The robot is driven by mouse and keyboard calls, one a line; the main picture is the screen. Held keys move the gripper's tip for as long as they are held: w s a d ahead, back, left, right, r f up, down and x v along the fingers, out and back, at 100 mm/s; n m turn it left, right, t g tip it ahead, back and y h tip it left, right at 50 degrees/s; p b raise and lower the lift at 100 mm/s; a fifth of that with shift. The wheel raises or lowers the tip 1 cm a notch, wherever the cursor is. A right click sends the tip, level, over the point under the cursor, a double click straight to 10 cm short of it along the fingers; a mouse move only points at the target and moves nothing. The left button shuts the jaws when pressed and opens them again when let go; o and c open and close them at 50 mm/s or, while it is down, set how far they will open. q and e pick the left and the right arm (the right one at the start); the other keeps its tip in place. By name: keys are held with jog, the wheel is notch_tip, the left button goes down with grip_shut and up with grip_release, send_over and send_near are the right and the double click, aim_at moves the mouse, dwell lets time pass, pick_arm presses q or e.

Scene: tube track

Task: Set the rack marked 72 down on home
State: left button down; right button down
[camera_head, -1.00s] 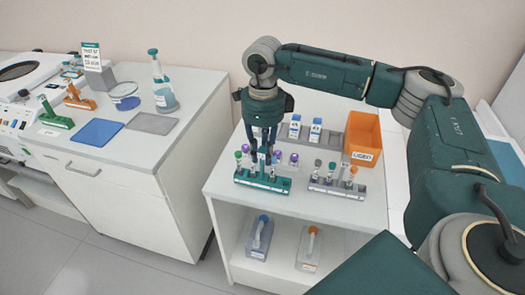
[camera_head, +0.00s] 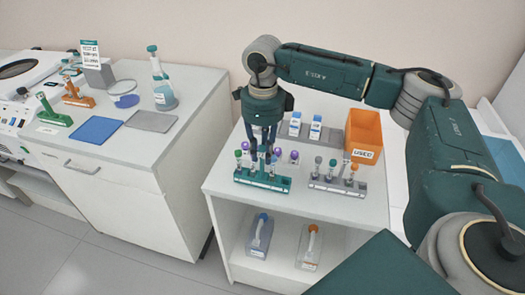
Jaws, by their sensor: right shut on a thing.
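A teal tube rack (camera_head: 263,182) with several capped tubes, some green and some purple, stands on the right-hand white cart. Its number is too small to read. My right gripper (camera_head: 264,148) points straight down over this rack, with its fingers shut among the tubes at the rack's middle, on what looks like its upright handle. The fingers partly hide the handle. The rack appears to rest on the cart top. A grey rack (camera_head: 338,188) with grey and orange caps stands just right of it. No place marked home can be read. My left gripper is not in view.
On the left bench are a blue mat (camera_head: 96,131), a grey mat (camera_head: 152,121), a green rack (camera_head: 53,117), an orange rack (camera_head: 77,98) and a wash bottle (camera_head: 161,88). An orange bin (camera_head: 363,132) stands at the cart's back. Both mats look bare.

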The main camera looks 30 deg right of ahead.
jog(key=shift+f, duration=0.15)
jog(key=shift+f+b, duration=0.25)
jog(key=shift+b, duration=0.05)
dwell(0.3)
jog(key=c, duration=1.5)
grip_release()
notch_tip(320, 180, up, 12)
jog(key=shift+r, duration=0.1)
